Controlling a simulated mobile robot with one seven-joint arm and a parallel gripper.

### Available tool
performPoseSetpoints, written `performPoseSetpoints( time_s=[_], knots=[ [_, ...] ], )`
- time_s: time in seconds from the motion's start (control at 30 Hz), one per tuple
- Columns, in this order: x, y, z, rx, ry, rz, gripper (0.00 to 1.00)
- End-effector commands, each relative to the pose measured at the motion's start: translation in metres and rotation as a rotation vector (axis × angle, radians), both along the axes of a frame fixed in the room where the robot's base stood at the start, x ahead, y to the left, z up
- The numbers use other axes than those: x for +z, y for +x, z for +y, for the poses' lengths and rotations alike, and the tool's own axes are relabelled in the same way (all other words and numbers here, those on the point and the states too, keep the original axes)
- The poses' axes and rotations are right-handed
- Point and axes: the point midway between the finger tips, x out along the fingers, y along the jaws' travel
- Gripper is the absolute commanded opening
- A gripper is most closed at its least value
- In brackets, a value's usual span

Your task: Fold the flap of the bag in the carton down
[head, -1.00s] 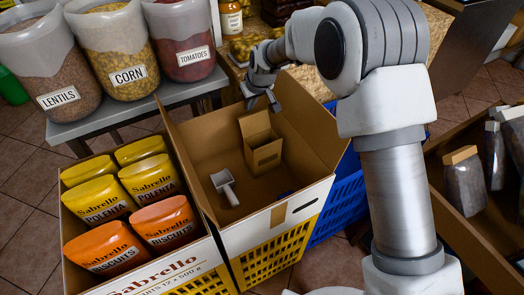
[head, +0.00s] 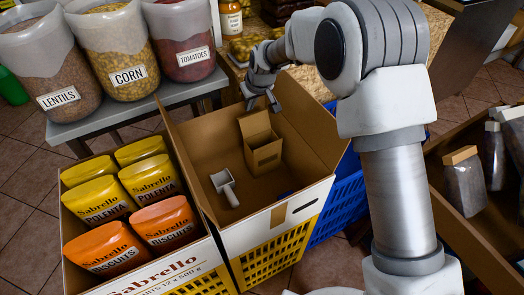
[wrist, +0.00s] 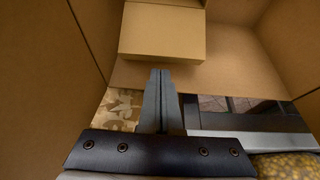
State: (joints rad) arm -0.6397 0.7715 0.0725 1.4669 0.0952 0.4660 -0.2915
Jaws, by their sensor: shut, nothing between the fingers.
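The bag (head: 266,156) is a small brown, box-like piece standing in the far part of the open cardboard carton (head: 310,125). Its flap (head: 256,124) stands up at the top of the bag. My gripper (head: 263,105) is at the carton's far side, just behind and above the flap. In the wrist view my gripper (wrist: 159,72) has its two fingers together, with nothing between them. There the brown bag (wrist: 162,35) shows just beyond the fingertips. I cannot tell whether they touch it.
A white scoop (head: 225,186) lies in the carton, left of the bag. Left of it a carton (head: 205,262) holds several polenta and biscuit packs. Tubs of lentils (head: 55,75), corn and tomatoes stand on a bench at the back left. A blue crate (head: 343,205) is at the right.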

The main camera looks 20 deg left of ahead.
Motion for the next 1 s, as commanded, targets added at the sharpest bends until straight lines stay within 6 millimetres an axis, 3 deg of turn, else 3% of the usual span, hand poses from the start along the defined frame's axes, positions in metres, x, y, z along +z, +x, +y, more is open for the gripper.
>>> performPoseSetpoints(
  time_s=[1.0],
  knots=[
    [0.000,-0.009,-0.011,0.000,0.000,0.000,0.00]
  ],
)
